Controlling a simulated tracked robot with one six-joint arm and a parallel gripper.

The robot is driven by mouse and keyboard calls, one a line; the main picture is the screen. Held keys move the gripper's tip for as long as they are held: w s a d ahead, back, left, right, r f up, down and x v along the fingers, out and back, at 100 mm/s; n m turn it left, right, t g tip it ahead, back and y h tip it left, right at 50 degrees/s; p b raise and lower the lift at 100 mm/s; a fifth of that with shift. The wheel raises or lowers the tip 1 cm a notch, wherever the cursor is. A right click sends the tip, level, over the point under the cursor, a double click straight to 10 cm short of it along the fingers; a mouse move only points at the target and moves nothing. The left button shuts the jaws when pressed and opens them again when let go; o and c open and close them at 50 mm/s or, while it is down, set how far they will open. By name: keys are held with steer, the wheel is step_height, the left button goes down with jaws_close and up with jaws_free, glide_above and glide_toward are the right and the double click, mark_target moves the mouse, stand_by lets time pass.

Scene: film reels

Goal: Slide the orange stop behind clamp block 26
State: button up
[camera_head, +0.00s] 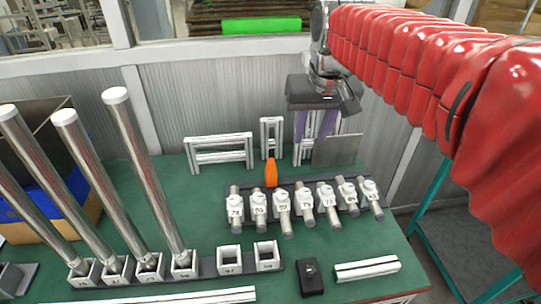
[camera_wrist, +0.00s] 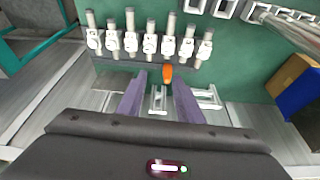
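The orange stop (camera_head: 271,173) stands upright at the back edge of the dark rail, near the third clamp block (camera_head: 282,203) from the left. In the wrist view the orange stop (camera_wrist: 168,74) is behind a block (camera_wrist: 168,46) in the same row. White clamp blocks, each holding a metal rod, form the row; their numbers are too small to read surely, so I cannot tell which is 26. My gripper (camera_head: 312,135) is raised behind and right of the stop. Its purple fingers (camera_wrist: 160,82) are apart, with nothing held; the stop shows between and beyond the tips.
White frames (camera_head: 221,140) and a grey plate (camera_head: 337,150) stand behind the row. Tall metal tubes (camera_head: 147,170) rise at the left. A black box (camera_head: 311,277) and a white bar (camera_head: 367,269) lie in front. Green table is bare right of the row.

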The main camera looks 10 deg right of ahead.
steer(key=s+d+f+t, duration=0.1)
steer(key=s+f, duration=0.4)
steer(key=s, duration=0.4)
steer(key=s+f, duration=0.5)
steer(key=s, duration=0.4)
steer(key=shift+d+f+t, duration=0.25)
steer(key=shift+d+t, duration=0.1)
steer(key=shift+t, duration=0.05)
steer(key=shift+s, duration=0.2)
